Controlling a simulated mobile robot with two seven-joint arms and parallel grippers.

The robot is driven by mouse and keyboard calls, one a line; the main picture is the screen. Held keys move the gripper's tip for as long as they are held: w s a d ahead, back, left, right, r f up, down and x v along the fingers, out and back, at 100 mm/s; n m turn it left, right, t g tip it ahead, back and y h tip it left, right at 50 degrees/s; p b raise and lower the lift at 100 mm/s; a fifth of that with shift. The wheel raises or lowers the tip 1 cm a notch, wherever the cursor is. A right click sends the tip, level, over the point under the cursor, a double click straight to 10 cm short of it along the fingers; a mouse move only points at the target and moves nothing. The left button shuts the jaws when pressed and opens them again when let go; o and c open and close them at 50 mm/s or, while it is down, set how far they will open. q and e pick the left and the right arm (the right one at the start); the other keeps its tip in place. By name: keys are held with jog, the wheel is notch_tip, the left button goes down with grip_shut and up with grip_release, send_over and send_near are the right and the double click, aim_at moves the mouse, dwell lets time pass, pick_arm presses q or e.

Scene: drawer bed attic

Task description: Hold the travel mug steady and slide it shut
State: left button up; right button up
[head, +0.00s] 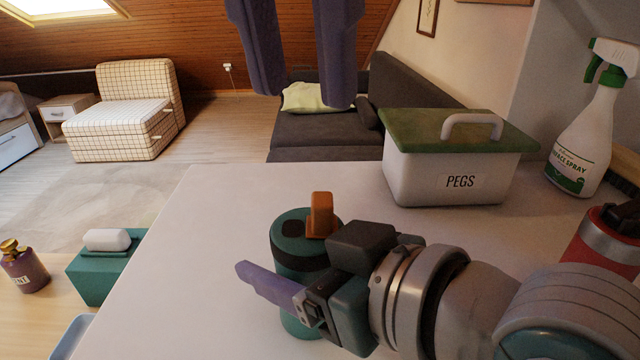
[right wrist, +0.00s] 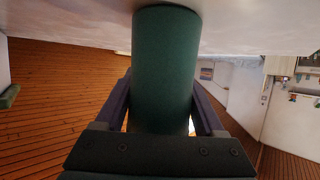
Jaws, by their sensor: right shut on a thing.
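The teal travel mug (head: 290,262) stands upright on the white table, with a dark band round it. On its lid are a dark patch (head: 293,228) that looks like the drinking opening and an upright orange slider tab (head: 321,215) at the right of it. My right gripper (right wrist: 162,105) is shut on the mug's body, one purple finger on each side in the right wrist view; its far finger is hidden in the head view. My left gripper (head: 302,95) is open and empty, pointing down above and beyond the mug, clear of the tab.
A white box labelled PEGS (head: 455,180) with a green lid stands behind right. A spray bottle (head: 585,145) and a red container (head: 605,240) are at the right. A teal tissue box (head: 104,270) and a purple bottle (head: 24,268) stand left of the table. The table left of the mug is clear.

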aim_at(322, 201)
pick_arm(q)
jog(key=w+f+n, duration=0.1)
jog(key=f, duration=0.2)
jog(key=w+d+f+n+t, duration=0.1)
jog(key=f+n, duration=0.1)
jog(key=f, duration=0.2)
jog(key=w+f+n+y, duration=0.1)
jog(key=f+n, duration=0.1)
jog(key=f, duration=0.1)
jog(key=shift+w+d+f+t, duration=0.15)
jog(key=shift+f+t, duration=0.05)
jog(key=shift+t, duration=0.2)
jog(key=shift+c, duration=0.2)
grip_shut()
jog(key=shift+r, duration=0.1)
dwell(0.9)
